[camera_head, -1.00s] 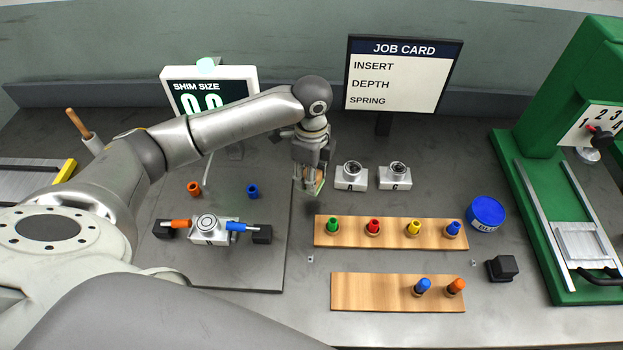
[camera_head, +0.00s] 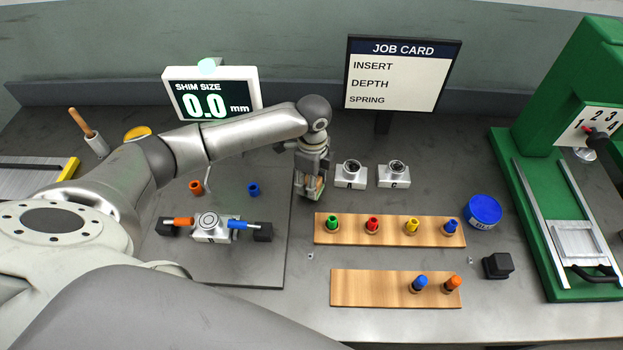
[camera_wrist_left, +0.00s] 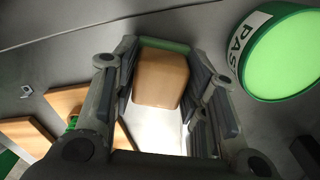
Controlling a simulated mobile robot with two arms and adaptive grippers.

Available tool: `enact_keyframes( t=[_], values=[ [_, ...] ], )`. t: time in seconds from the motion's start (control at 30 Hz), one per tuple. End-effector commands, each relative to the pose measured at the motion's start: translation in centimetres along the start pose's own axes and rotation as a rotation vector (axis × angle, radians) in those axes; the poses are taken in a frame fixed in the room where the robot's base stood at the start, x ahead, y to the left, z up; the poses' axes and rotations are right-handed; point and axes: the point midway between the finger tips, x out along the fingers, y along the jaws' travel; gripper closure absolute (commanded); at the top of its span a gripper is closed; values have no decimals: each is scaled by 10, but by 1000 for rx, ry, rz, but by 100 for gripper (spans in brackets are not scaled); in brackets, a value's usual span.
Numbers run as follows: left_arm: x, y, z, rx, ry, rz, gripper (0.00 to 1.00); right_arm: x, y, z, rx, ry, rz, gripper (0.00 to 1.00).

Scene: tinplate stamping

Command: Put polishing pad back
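The polishing pad looks like a tan block with a green edge. It sits between the fingers of my left gripper (camera_head: 312,190), and only a small part of the pad (camera_head: 316,187) shows in the head view. In the left wrist view the tan pad (camera_wrist_left: 160,78) fills the gap between the fingers of the left gripper (camera_wrist_left: 163,85), which look closed on its sides. The gripper points down, left of the two small grey blocks. Whether the pad touches the bench is unclear. My right gripper is not in view.
A green-lidded tin (camera_wrist_left: 285,55) is near the gripper in the wrist view. A wooden rack (camera_head: 390,240) with coloured plugs lies just right and nearer; a second rack (camera_head: 365,288) lies in front. A grey fixture plate (camera_head: 255,275) is left. A blue tin (camera_head: 484,211) stands right.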

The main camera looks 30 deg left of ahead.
Motion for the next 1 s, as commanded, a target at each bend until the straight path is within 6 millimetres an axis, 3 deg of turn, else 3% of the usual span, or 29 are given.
enact_keyframes(
  t=[0.1, 0.53, 1.0],
  values=[
    [0, 0, 0, 0, 0, 1, 41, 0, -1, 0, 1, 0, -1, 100],
    [-10, 0, 0, 1, 2, -2, 41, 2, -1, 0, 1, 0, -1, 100],
    [-102, -1, 0, 1, 1, -3, 41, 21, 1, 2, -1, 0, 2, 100]
  ],
)
